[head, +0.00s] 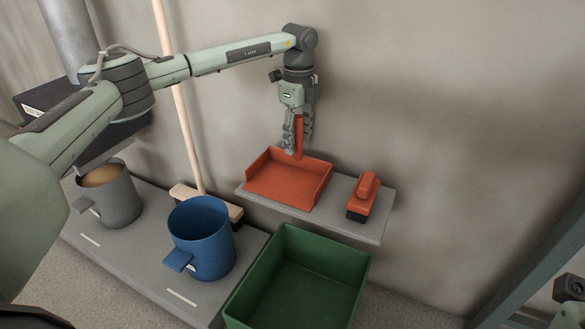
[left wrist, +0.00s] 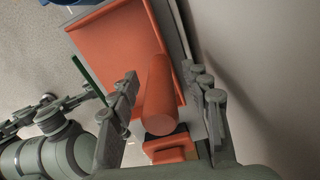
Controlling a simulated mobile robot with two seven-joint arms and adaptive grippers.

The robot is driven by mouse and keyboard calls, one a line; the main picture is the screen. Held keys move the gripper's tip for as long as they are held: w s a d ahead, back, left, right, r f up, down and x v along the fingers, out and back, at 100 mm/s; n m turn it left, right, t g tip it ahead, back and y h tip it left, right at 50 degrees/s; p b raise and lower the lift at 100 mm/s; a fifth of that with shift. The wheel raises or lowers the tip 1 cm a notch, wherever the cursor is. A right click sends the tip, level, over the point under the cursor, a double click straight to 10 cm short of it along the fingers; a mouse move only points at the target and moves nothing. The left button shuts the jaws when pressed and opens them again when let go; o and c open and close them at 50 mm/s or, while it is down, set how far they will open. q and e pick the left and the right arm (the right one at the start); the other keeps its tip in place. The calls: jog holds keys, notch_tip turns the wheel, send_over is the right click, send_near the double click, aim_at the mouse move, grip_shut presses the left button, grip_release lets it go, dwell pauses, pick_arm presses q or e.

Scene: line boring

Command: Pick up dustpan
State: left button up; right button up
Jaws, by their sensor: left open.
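The orange-red dustpan (head: 287,180) lies on a grey wall shelf (head: 353,226), with its handle (head: 299,135) standing up at the back. My left gripper (head: 298,142) points down at the handle from above. In the left wrist view the dustpan pan (left wrist: 115,42) is at the top and its handle (left wrist: 159,95) lies between the two open fingers of my left gripper (left wrist: 165,105). Gaps show beside the handle, so the fingers do not appear closed on it. My right gripper is not clearly seen; only a bit of my hardware shows at the lower right.
An orange hand brush (head: 366,190) lies on the shelf right of the dustpan. A green bin (head: 255,275) stands below the shelf. A blue bucket (head: 203,240), a grey bucket (head: 118,205) and a broom (head: 180,110) are to the left. The wall is close behind.

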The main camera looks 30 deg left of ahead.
pick_arm(q)
grip_shut()
dwell(0.3)
dwell(0.4)
